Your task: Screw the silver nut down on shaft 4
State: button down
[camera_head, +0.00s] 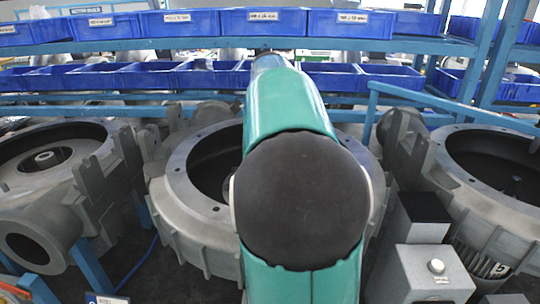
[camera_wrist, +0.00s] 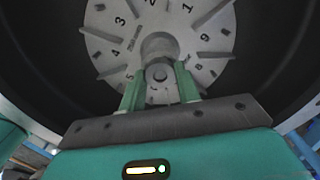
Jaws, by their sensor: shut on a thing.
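In the wrist view a grey round disc (camera_wrist: 205,48) with numbers around it and radial ribs sits inside a dark round housing. At its centre is a raised hub, with the silver nut (camera_wrist: 159,73) on its near side. My gripper (camera_wrist: 158,76) has its two green fingers on either side of the nut and is shut on it. The shaft end shows as a small round spot in the nut; how far down the nut sits I cannot tell. In the head view my arm hides the gripper and nut, reaching over the middle blower housing (camera_head: 180,190).
More blower housings stand at left (camera_head: 95,145) and right (camera_head: 450,160). A grey box with a knob (camera_head: 430,270) stands at the lower right. Blue bins (camera_head: 265,22) fill the shelves behind, and a blue rail (camera_head: 450,105) runs at the right.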

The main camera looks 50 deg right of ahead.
jog(key=m, duration=1.3)
jog(key=shift+m, duration=0.3)
jog(key=c, duration=1.3)
grip_release()
